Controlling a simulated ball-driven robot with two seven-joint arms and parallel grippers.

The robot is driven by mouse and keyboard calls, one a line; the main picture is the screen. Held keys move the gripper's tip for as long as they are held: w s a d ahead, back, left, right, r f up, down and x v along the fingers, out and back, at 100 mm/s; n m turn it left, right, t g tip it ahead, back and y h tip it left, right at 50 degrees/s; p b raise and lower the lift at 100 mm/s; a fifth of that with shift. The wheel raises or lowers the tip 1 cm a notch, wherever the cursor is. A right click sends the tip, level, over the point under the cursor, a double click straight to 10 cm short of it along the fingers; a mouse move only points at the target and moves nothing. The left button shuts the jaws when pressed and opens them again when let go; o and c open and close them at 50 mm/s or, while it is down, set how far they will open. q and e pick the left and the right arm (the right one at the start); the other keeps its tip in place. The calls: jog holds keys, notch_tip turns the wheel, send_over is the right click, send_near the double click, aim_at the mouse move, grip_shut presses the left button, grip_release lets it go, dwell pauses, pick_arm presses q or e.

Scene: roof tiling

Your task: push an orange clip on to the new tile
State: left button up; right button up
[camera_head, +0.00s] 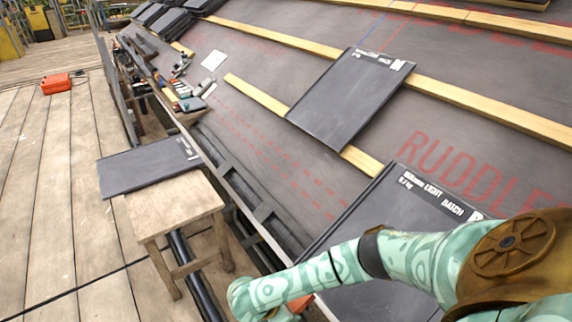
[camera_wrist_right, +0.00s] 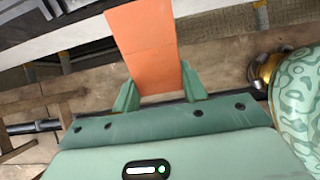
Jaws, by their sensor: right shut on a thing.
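My right gripper (camera_wrist_right: 158,85) is shut on an orange clip (camera_wrist_right: 145,45), a flat strip that sticks out beyond the fingers in the right wrist view. In the head view a small part of the clip (camera_head: 300,303) shows at the bottom, beside my right forearm. A dark tile (camera_head: 390,225) with white print lies at the roof's lower edge, partly hidden by my right arm. Another dark tile (camera_head: 350,98) lies higher on the roof across the battens. A third tile (camera_head: 148,167) lies on a wooden stool. Which tile is the new one I cannot tell. My left gripper is out of view.
The wooden stool (camera_head: 180,208) stands on the plank deck (camera_head: 45,200) beside the eave. Tools (camera_head: 190,95) lie along the roof's lower edge. Battens (camera_head: 480,112) cross the grey underlay. An orange case (camera_head: 56,83) sits on the deck, and the planks around it are clear.

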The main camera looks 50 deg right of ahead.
jog(key=shift+s+d+r+p, duration=0.1)
jog(key=shift+d+r+p, duration=0.25)
jog(key=shift+d, duration=0.2)
jog(key=shift+d, duration=0.1)
dwell(0.5)
jog(key=shift+s+d+r+p, duration=0.1)
jog(key=shift+d+r+p, duration=0.15)
jog(key=shift+p, duration=0.2)
jog(key=shift+d, duration=0.1)
jog(key=shift+s+d+r+p, duration=0.15)
jog(key=shift+d+r+p, duration=0.2)
jog(key=shift+d+p, duration=0.25)
dwell(1.1)
jog(key=o, duration=1.5)
jog(key=shift+c, duration=0.2)
